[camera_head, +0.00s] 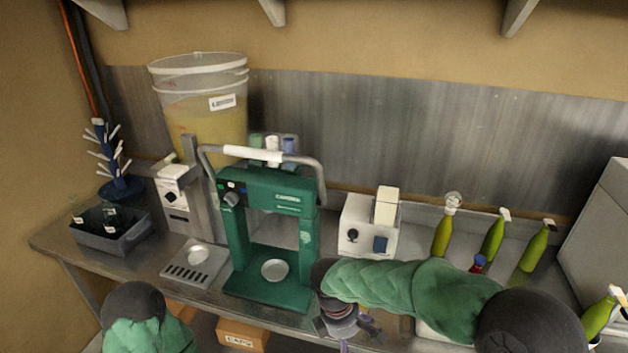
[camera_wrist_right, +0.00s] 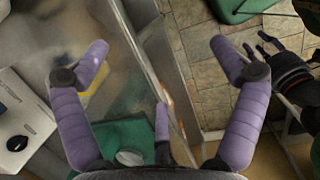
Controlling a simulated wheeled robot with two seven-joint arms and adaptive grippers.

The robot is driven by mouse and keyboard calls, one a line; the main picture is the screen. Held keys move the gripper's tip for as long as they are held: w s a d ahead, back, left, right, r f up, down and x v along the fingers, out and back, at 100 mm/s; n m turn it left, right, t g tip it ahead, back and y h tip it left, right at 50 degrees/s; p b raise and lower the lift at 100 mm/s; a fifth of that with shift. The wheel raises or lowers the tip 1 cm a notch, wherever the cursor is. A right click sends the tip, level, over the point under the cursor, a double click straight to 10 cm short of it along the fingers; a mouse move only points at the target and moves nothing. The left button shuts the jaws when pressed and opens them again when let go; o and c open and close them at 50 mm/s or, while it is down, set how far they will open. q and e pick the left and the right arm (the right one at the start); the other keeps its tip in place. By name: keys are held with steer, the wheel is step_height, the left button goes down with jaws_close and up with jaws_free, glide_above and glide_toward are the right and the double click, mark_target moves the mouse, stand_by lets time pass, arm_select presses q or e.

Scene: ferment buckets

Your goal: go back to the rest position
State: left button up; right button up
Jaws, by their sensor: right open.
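My right gripper (camera_head: 356,338) hangs at the front edge of the bench, right of the green capping machine (camera_head: 262,225). In the right wrist view the right gripper (camera_wrist_right: 160,68) has its purple fingers spread wide, with nothing between them. The bench edge and the floor lie below it. My left arm shows only as a green sleeve (camera_head: 150,335) at the bottom left of the head view. What looks like my left gripper (camera_wrist_right: 268,48) shows dark at the right of the right wrist view; its jaws are unclear.
The steel bench (camera_head: 150,258) holds a large bucket (camera_head: 203,110), a black crate (camera_head: 112,235), a bottle tree (camera_head: 112,165) and a white box device (camera_head: 368,228). Green bottles (camera_head: 492,240) stand at the back right. Cardboard boxes (camera_head: 242,335) are below the bench.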

steer(key=s+f+m+y, duration=0.2)
steer(key=s+f+m, duration=0.3)
steer(key=f, duration=0.4)
steer(key=s+f+m+y, duration=0.2)
steer(key=s+f+m, duration=0.3)
steer(key=f, duration=0.5)
steer(key=s+d+f+m+y, duration=0.1)
steer(key=s+f+m+y, duration=0.1)
steer(key=s+f+m, duration=0.3)
step_height(320, 180, down, 5)
steer(key=m, duration=0.3)
steer(key=shift+s+y, duration=0.4)
steer(key=shift+d, duration=0.1)
